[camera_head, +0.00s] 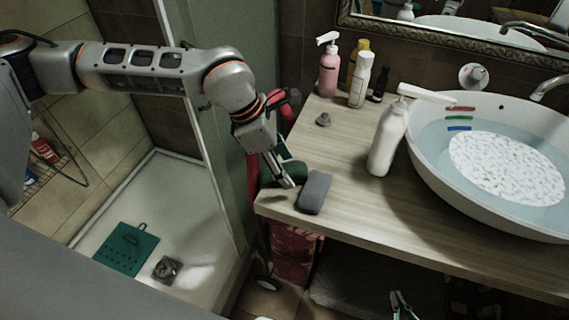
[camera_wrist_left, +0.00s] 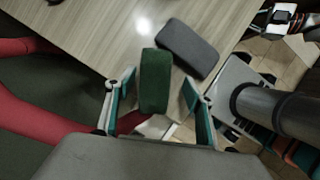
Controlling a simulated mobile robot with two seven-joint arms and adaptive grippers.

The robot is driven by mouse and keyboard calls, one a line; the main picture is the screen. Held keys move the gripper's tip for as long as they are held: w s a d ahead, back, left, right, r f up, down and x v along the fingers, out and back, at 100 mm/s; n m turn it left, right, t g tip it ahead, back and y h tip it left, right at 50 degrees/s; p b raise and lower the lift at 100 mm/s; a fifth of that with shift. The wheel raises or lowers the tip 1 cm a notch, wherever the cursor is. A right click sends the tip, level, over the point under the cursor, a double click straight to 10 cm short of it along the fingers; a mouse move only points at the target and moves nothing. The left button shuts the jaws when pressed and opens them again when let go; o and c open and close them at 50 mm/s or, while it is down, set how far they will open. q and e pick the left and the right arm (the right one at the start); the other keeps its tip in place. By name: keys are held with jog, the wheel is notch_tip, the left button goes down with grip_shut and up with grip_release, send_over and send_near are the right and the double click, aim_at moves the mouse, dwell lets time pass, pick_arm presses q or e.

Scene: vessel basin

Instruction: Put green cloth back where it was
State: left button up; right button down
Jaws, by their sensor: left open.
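The green cloth (camera_wrist_left: 155,80) is a dark green, block-like piece at the counter's edge in the left wrist view. It also shows, partly hidden, beside my left gripper in the head view (camera_head: 292,171). My left gripper (camera_head: 284,178) is open at the counter's front left corner. In the left wrist view its two fingers (camera_wrist_left: 159,84) stand apart on either side of the cloth; I cannot tell whether they touch it. A small part of my right gripper (camera_head: 401,303) shows at the bottom edge of the head view, below the counter, too little to judge its opening.
A grey block (camera_head: 314,193) lies close to the cloth. A white pump bottle (camera_head: 387,140) stands beside the water-filled basin (camera_head: 425,165). Several bottles and a small grey stone (camera_head: 323,119) are further back. The wooden counter (camera_head: 345,140) is clear in the middle.

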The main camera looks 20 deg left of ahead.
pick_arm(q)
jog(key=shift+r, duration=0.25)
jog(key=shift+a+r, duration=0.15)
jog(key=shift+r, duration=0.2)
jog(key=v, duration=1.1)
jog(key=shift+s, duration=0.1)
jog(key=shift+s, duration=0.1)
